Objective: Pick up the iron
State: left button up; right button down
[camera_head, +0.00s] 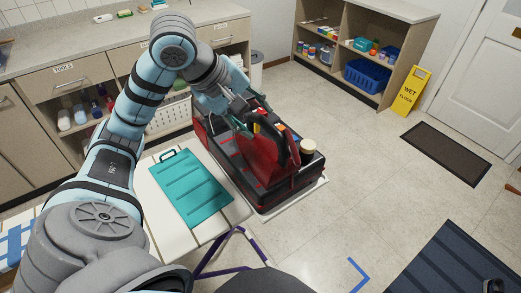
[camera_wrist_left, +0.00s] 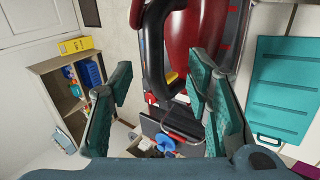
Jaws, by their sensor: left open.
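The iron (camera_head: 262,162) has a red body and a black handle. It sits on a black and red case or tray near the end of a white board. In the left wrist view the red body (camera_wrist_left: 198,32) and the black handle (camera_wrist_left: 150,45) are at the top. My left gripper (camera_head: 243,112) is at the rear of the iron, close to its handle. Its teal fingers are apart in the left wrist view (camera_wrist_left: 160,84), with the handle ahead of the gap. I cannot tell whether they touch it. My right gripper is not in view.
A teal panel (camera_head: 190,187) lies on the white board (camera_head: 152,222), left of the iron. A counter with drawers (camera_head: 75,77) runs behind my arm. Shelves with a blue bin (camera_head: 367,75) and a yellow sign (camera_head: 411,92) stand at back right.

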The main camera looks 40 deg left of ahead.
aim_at(263, 123)
pick_arm(q)
jog(key=x, duration=0.6)
jog(key=shift+w+a, duration=0.35)
jog(key=shift+w, duration=0.15)
jog(key=shift+f, duration=0.15)
jog(key=shift+s+d, duration=0.1)
jog(key=shift+c, duration=0.4)
grip_shut()
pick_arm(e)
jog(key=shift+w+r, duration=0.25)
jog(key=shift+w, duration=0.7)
